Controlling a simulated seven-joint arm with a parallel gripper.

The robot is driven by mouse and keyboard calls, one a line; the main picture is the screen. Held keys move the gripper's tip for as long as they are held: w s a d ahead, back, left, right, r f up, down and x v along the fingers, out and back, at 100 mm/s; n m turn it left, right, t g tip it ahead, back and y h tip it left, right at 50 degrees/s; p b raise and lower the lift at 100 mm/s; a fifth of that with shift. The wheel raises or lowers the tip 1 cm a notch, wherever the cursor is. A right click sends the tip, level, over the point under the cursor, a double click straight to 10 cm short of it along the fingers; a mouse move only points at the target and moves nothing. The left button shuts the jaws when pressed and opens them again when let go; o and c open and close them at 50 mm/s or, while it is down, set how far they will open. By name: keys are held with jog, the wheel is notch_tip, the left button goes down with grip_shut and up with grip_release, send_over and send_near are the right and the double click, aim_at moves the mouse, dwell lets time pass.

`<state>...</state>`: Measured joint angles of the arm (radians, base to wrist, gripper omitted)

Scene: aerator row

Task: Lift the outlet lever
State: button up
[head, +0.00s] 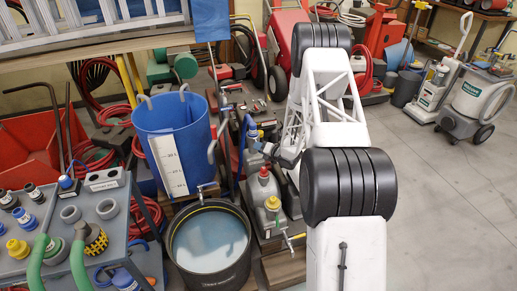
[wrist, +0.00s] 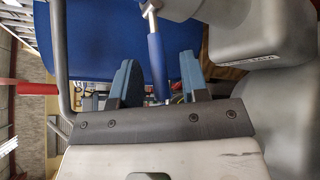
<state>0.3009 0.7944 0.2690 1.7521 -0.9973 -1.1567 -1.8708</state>
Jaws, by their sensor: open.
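The lever shows in the wrist view as a metal rod with a blue grip sleeve (wrist: 157,65). The sleeve lies between the two blue-grey fingers of my gripper (wrist: 158,75), with a visible gap on each side. My gripper is open and not clamped on it. In the head view my gripper (head: 264,149) is small and partly hidden by my white arm, right of the blue tub (head: 172,135). I cannot make out the lever clearly there. The tub fills much of the wrist view behind the lever (wrist: 100,22).
A black basin of water (head: 210,240) stands below the blue tub, under a small metal tap (head: 207,186). Grey bottles (head: 264,190) stand close below my gripper. A cart with hose fittings (head: 108,208) is at the left.

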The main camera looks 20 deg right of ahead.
jog(key=shift+w+a+f, duration=0.1)
jog(key=shift+w+a, duration=0.15)
jog(key=shift+w, duration=0.15)
grip_shut()
